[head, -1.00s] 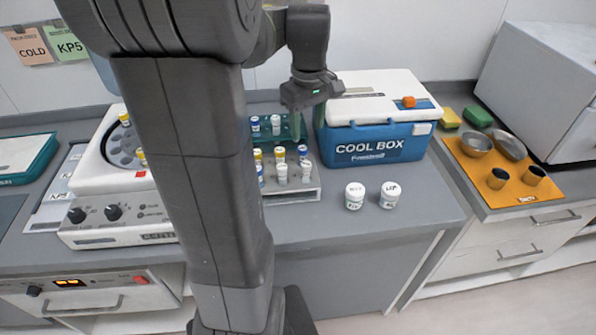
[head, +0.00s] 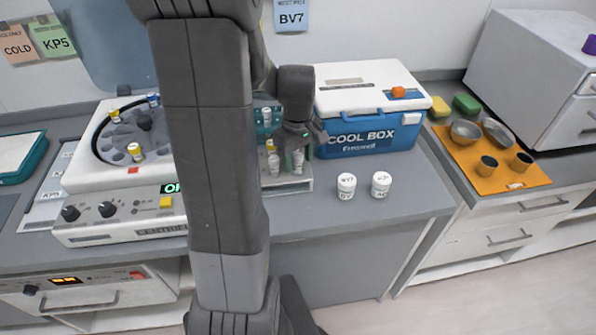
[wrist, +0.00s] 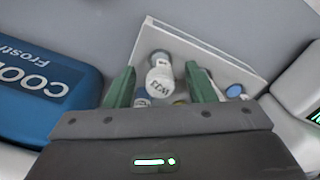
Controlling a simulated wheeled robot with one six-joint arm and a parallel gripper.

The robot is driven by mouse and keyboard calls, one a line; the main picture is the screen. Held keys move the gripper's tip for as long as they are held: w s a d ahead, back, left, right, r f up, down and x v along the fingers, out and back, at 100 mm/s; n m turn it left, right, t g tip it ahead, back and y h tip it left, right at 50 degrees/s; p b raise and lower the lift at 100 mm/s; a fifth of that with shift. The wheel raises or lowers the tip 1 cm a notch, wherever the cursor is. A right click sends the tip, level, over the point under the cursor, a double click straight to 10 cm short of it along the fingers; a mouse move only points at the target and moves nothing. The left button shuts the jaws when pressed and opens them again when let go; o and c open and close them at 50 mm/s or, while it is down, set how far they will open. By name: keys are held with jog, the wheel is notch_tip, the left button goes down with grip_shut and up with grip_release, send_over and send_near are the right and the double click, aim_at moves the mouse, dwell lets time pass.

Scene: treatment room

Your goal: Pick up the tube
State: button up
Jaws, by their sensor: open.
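My gripper (head: 297,135) is open over the grey-white tube rack (head: 306,184), left of the cool box. In the wrist view its green fingers (wrist: 160,88) stand on either side of a white-capped tube (wrist: 160,68) with dark lettering on it. I see a gap on at least the right side of that cap. White-capped tubes also show below the gripper in the head view (head: 298,160). Other tubes, one blue-capped (wrist: 235,90), sit close by in the rack. My fingers and palm hide part of the rack, and my arm hides its left side.
The blue cool box (head: 368,138) stands right of the rack. Two white jars (head: 346,187) stand in front of it on the counter. The centrifuge (head: 120,205), with several tubes in its rotor, is at left. A teal rack (head: 266,101) is behind.

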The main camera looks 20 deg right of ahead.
grip_shut()
